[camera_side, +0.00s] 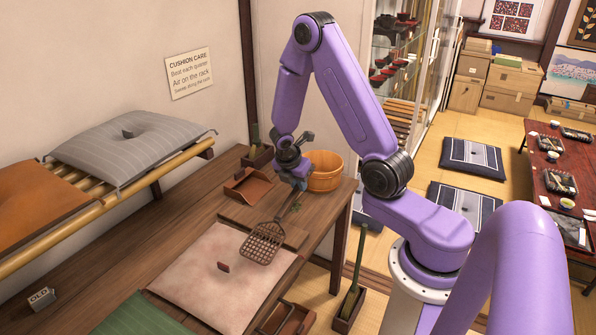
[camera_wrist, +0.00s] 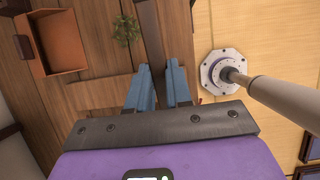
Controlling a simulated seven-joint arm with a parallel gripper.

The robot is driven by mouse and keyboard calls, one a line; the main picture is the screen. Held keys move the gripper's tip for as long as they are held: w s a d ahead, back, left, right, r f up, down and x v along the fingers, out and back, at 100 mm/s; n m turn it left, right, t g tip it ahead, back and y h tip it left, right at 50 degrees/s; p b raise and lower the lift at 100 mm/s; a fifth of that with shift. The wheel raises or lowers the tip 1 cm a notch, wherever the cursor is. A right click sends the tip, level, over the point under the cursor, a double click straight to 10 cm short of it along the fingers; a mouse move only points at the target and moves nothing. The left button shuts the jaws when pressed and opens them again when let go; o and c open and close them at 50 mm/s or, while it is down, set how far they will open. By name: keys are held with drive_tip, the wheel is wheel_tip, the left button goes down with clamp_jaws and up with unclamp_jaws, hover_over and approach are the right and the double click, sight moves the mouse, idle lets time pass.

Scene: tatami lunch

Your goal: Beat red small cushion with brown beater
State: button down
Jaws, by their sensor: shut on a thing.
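The brown beater (camera_side: 263,243) has a latticed square head and a dark handle. My gripper (camera_side: 299,180) is shut on its handle, above the wooden bench. In the wrist view the handle (camera_wrist: 151,35) runs up from between my blue fingers (camera_wrist: 158,85); the head is out of view. In the side view the head points down toward the front, overlapping the upper right edge of a pale pinkish-red cushion (camera_side: 205,290) with a dark red tuft. This cushion lies flat on the bench. I cannot tell whether the head touches it.
A grey cushion (camera_side: 135,150) and an orange-brown cushion (camera_side: 35,205) lie on a bamboo rack (camera_side: 60,240) at left. A green cushion (camera_side: 140,318) is at the front. An open brown box (camera_side: 247,190) and a wooden tub (camera_side: 325,172) stand at the back of the bench.

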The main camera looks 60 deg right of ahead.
sight(297, 188)
wheel_tip(297, 188, down, 3)
wheel_tip(297, 188, up, 8)
drive_tip(key=shift+r, duration=0.25)
idle(0.4)
drive_tip(key=w+a+n+t, duration=0.1)
drive_tip(key=w+a+n, duration=0.1)
drive_tip(key=a, duration=0.7)
drive_tip(key=w+a+n+t, duration=0.1)
drive_tip(key=w+a, duration=0.3)
drive_tip(key=a, duration=0.5)
drive_tip(key=shift+w+a+n, duration=0.15)
drive_tip(key=shift+a+n, duration=0.2)
drive_tip(key=shift+n, duration=0.55)
drive_tip(key=shift+f, duration=0.15)
